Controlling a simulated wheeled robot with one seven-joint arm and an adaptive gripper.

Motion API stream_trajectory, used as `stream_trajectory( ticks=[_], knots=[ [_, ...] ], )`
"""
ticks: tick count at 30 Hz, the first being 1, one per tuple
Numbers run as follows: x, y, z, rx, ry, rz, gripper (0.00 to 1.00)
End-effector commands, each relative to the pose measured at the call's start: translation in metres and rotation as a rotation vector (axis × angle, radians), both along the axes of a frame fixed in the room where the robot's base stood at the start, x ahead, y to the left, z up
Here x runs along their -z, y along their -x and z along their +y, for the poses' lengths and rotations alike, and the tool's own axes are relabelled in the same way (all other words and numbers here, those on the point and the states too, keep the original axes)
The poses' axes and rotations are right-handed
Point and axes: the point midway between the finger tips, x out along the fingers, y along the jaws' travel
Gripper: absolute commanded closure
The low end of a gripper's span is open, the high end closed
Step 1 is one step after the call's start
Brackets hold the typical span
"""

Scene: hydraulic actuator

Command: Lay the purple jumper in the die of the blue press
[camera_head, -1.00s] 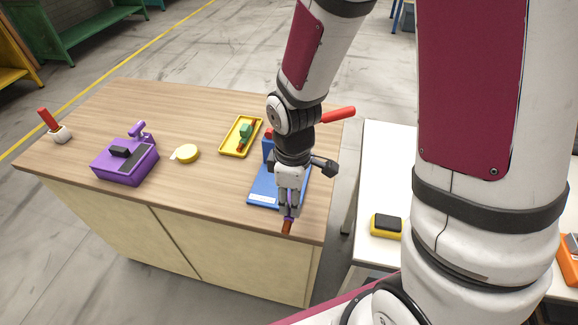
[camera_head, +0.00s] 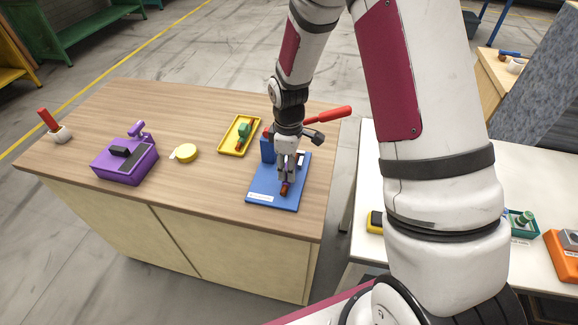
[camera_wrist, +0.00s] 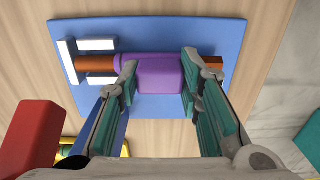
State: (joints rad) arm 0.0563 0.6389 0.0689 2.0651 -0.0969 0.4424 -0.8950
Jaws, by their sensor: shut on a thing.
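The purple jumper (camera_wrist: 160,75) has a purple sleeve and copper-brown ends, and it lies across the wrist view. My gripper (camera_wrist: 160,68) is shut on the purple sleeve, with a finger at either side. The blue press (camera_head: 262,190) stands at the table's right front, and its blue base plate (camera_wrist: 215,35) is under the jumper. The die's white blocks (camera_wrist: 97,44) show at the left of the wrist view. The jumper's left copper end lies between two of them, near a white end bar (camera_wrist: 67,62). I cannot tell if it rests on the plate. In the head view, my gripper (camera_head: 287,172) partly hides the jumper (camera_head: 285,187).
The press's red handle (camera_head: 328,114) sticks out to the right; it is also at lower left in the wrist view (camera_wrist: 32,138). A yellow tray (camera_head: 229,146), a yellow round thing (camera_head: 185,152) and a purple device (camera_head: 125,163) stand to the left on the wooden table.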

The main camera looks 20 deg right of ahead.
Motion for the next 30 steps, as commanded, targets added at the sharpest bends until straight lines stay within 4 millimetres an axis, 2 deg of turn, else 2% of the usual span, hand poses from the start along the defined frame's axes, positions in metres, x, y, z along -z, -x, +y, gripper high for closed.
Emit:
stream_trajectory(
  ticks=[12, 13, 15, 25, 30],
  knots=[
    [0.007, -0.001, 0.0, 0.0, 0.0, -0.001, 0.95],
    [0.006, -0.001, 0.0, 0.0, 0.0, -0.001, 0.61],
    [0.006, 0.0, 0.0, 0.0, 0.0, -0.001, 0.47],
    [0.004, 0.0, 0.0, 0.0, -0.001, -0.003, 0.47],
    [-0.012, -0.002, 0.0, 0.001, -0.001, -0.006, 0.47]
  ],
)
